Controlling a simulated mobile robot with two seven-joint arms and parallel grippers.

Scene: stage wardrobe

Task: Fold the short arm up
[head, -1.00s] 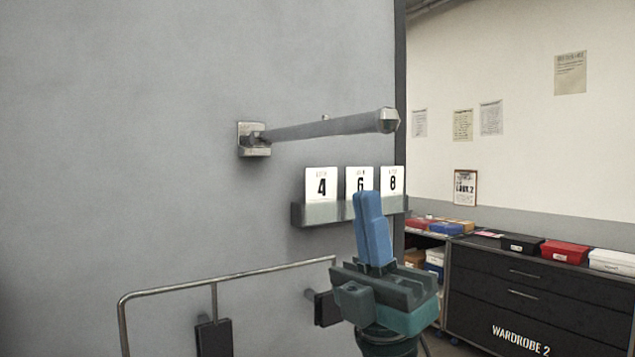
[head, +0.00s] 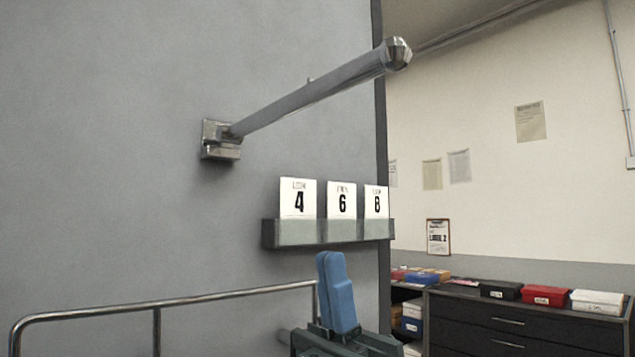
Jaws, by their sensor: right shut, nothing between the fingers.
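The short arm (head: 315,92) is a grey bar hinged at a metal wall bracket (head: 219,139) on the grey panel. It slants up and to the right from the bracket, out to a faceted metal end cap (head: 396,53). My right gripper (head: 335,262) is at the lower middle, with its blue fingers together and pointing up. It is empty, below the bar and apart from it, in front of the card holder. My left gripper is not in view.
A grey holder (head: 292,235) with cards 4, 6 and 8 is fixed to the panel below the bar. A metal rail (head: 200,302) runs along the lower left. A dark drawer unit (head: 480,318) with several boxes stands at the right.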

